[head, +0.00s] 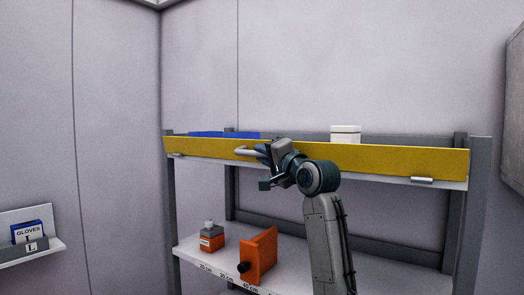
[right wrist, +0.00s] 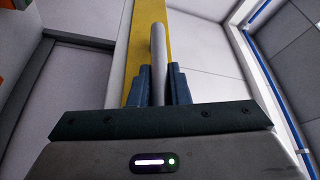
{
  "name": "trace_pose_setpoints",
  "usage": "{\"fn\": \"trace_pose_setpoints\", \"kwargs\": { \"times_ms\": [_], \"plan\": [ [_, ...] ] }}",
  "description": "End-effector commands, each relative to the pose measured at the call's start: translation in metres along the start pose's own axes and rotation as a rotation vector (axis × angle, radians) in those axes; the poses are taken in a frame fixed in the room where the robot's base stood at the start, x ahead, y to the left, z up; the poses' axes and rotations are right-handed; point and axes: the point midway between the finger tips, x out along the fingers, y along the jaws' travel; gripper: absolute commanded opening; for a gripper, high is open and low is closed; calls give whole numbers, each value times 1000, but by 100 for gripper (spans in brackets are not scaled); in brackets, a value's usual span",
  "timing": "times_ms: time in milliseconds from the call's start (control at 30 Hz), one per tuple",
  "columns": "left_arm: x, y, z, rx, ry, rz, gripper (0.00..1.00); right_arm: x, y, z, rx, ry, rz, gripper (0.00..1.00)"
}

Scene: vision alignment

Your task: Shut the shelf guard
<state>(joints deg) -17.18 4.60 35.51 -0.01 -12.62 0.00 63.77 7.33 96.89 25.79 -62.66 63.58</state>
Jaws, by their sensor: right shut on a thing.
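The yellow shelf guard (head: 390,159) runs upright along the front of the upper shelf, from the left post to the right post. It also shows in the right wrist view (right wrist: 183,50). A pale grey bar handle (head: 243,151) sticks out from the guard left of its middle; it also shows in the right wrist view (right wrist: 157,60). My right gripper (head: 262,152) is at the handle, and in the right wrist view its two blue-grey fingers (right wrist: 161,84) are closed on either side of the bar. My left gripper is in neither view.
Behind the guard are a blue bin (head: 225,135) and a white box (head: 345,133). A gloves box (head: 28,231) sits on a wall ledge at left.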

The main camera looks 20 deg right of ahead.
Motion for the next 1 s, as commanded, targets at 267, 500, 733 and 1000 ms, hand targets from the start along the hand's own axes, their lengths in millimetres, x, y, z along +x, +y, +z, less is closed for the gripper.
{"fn": "trace_pose_setpoints", "kwargs": {
  "times_ms": [267, 500, 733, 1000],
  "plan": [
    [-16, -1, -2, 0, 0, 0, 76, 3, -6, -8, 141, 0, 57, 0],
    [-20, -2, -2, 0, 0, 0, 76, 4, -6, -10, 197, -1, 80, 0],
    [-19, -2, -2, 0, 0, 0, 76, 4, -5, -10, 201, -1, 82, 20],
    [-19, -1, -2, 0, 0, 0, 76, 4, -4, -10, 200, -1, 82, 38]
  ]
}}
